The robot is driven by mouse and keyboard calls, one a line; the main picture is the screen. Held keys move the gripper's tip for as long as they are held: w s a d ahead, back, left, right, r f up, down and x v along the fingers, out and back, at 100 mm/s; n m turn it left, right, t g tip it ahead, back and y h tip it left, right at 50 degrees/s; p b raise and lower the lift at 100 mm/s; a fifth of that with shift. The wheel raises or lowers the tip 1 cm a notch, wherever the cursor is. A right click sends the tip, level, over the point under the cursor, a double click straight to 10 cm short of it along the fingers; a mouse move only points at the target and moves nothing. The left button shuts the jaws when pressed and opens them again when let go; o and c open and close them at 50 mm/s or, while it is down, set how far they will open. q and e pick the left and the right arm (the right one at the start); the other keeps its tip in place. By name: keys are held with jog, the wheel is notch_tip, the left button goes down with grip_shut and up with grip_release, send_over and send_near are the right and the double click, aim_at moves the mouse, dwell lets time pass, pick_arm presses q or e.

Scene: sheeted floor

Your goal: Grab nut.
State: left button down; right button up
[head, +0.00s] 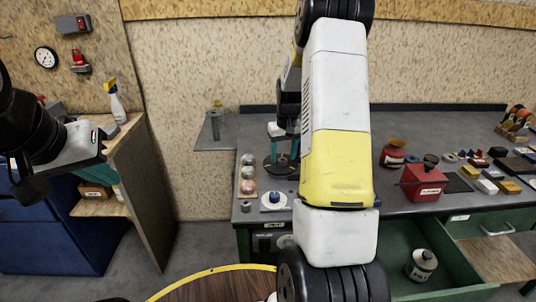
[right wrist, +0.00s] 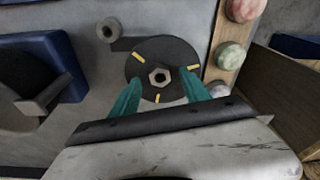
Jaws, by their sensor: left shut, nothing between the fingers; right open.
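A grey hex nut (right wrist: 160,77) sits at the middle of a round black disc (right wrist: 146,58) with yellow marks, in the right wrist view. My right gripper (right wrist: 161,74) is open, with its teal fingers on either side of the nut. I cannot tell how far above the disc the fingertips are. In the head view the right gripper (head: 283,149) is over the dark disc (head: 270,169) on the grey bench, partly behind my arm, and the nut cannot be made out. My left gripper (head: 88,176) is shut and empty at the left, away from the bench.
A wooden rack with coloured balls (right wrist: 230,55) stands close beside the disc. A grey ring-like part (right wrist: 109,30) and a blue object (right wrist: 40,70) are also near. In the head view, a red box (head: 424,184) and an open green drawer (head: 400,250) are at the right.

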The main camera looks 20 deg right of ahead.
jog(key=shift+f, duration=0.7)
grip_shut()
jog(key=shift+r, duration=0.15)
